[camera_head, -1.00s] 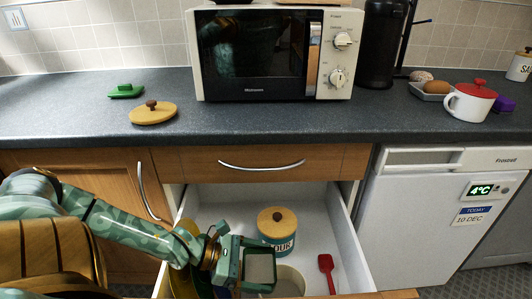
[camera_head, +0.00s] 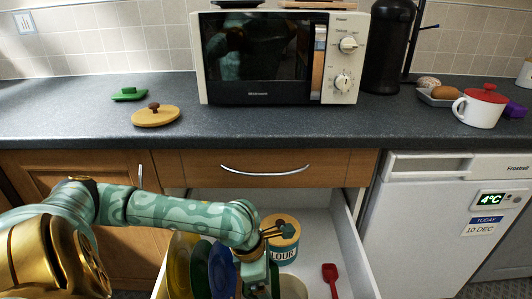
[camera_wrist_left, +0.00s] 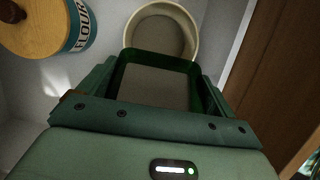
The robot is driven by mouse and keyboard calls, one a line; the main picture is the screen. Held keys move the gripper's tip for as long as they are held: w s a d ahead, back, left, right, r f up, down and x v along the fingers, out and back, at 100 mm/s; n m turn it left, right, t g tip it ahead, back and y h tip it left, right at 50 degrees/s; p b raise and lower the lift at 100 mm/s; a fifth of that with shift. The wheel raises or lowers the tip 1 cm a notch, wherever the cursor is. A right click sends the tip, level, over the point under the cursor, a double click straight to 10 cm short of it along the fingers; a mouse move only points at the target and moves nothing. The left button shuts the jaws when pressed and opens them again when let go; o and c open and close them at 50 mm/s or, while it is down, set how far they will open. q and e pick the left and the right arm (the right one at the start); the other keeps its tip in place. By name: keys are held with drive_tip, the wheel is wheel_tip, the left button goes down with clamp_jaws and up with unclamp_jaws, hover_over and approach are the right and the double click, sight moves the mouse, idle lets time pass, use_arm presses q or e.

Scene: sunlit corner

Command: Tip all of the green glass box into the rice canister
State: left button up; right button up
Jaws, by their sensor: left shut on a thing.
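My left gripper (camera_wrist_left: 155,118) is shut on the green glass box (camera_wrist_left: 122,84), an open dark green box with grey-brown stuff visible inside in the left wrist view. The rice canister (camera_wrist_left: 190,28) is a round, open, cream canister in the drawer, just beyond the box, which overlaps its near rim in that view. Grey-brown shows inside the canister too. In the head view the canister (camera_head: 293,288) is partly hidden at the bottom edge, and the box is mostly hidden by my gripper. My right gripper is not in view.
A flour canister (camera_head: 281,243) with a wooden lid stands behind in the open drawer (camera_head: 318,215). A red scoop (camera_head: 330,277) lies at right; upright plates (camera_head: 222,268) stand at left. A green lid (camera_head: 129,94) and a wooden lid (camera_head: 156,116) lie on the counter.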

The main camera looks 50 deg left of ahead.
use_arm(q)
drive_tip(key=shift+w+d+r+g+y, duration=0.15)
drive_tip(key=shift+w+d+g+y, duration=0.15)
drive_tip(key=shift+w+g, duration=0.1)
drive_tip(key=shift+w+d+r+g+y+p, duration=0.1)
drive_tip(key=shift+r+g+y+p, duration=0.25)
drive_tip(key=shift+p, duration=0.45)
drive_tip(key=shift+f+g+y+p, duration=0.1)
drive_tip(key=shift+g+y+p, duration=0.4)
drive_tip(key=shift+p, duration=0.45)
drive_tip(key=shift+w+d+f+g+y+p, duration=0.25)
drive_tip(key=shift+g+y+p, duration=0.3)
drive_tip(key=shift+p, duration=0.45)
drive_tip(key=shift+f+g+y+p, duration=0.3)
drive_tip(key=shift+g+p, duration=0.1)
drive_tip(key=shift+g, duration=0.1)
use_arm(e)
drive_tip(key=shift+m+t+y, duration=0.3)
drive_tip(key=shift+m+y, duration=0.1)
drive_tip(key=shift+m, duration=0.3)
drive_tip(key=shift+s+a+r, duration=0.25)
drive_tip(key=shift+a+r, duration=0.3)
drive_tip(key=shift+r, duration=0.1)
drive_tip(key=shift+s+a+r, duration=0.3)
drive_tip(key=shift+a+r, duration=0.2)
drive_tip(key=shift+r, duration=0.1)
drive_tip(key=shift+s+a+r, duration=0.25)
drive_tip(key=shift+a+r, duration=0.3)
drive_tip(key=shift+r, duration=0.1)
